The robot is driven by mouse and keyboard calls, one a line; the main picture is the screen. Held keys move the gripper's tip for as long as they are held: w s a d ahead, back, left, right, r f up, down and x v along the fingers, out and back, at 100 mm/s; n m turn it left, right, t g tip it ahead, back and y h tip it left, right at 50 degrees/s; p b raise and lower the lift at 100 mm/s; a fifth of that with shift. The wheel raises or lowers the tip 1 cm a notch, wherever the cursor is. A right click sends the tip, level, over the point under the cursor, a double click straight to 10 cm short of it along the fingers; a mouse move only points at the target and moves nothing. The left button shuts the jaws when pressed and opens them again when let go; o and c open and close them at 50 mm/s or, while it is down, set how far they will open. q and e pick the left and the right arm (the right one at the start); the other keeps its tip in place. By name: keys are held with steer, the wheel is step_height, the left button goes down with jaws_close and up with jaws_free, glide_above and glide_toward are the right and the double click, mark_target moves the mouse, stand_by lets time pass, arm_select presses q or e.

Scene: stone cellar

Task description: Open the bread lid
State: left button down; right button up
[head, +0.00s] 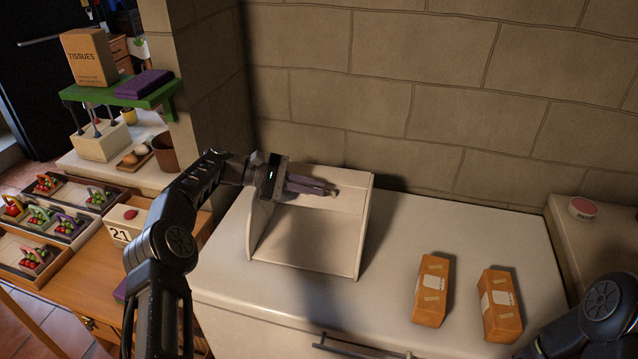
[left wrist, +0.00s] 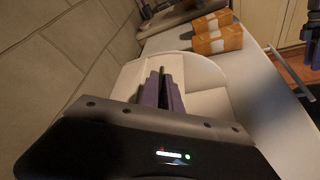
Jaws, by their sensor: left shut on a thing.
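The white bread box (head: 364,235) stands on the white counter against the stone wall. Its front is open and its pale inside shows. The bread lid (head: 345,178) is at the top of the box, raised toward the wall. My left gripper (head: 333,190) reaches in from the left over the top of the box, its purple fingers shut on the lid. In the left wrist view the fingers (left wrist: 164,78) lie against the white lid (left wrist: 140,72); the exact gripped edge is hidden. Only part of my right arm shows at the lower right; its gripper is out of view.
Two orange packages (head: 432,290) (head: 501,304) lie on the counter right of the box. A small round tin (head: 583,208) sits on the ledge at right. A green shelf (head: 120,95) with a tissue box (head: 89,57) stands at left. The counter between box and packages is clear.

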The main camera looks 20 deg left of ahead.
arm_select(q)
steer(key=shift+f, duration=0.1)
steer(key=c, duration=1.6)
jaws_free()
steer(key=shift+o, duration=0.2)
step_height(320, 180, up, 8)
steer(key=shift+f+p, duration=0.25)
steer(key=shift+p, duration=0.5)
steer(key=shift+d+r, duration=0.15)
steer(key=shift+r, duration=1.1)
steer(key=shift+s+f, duration=0.1)
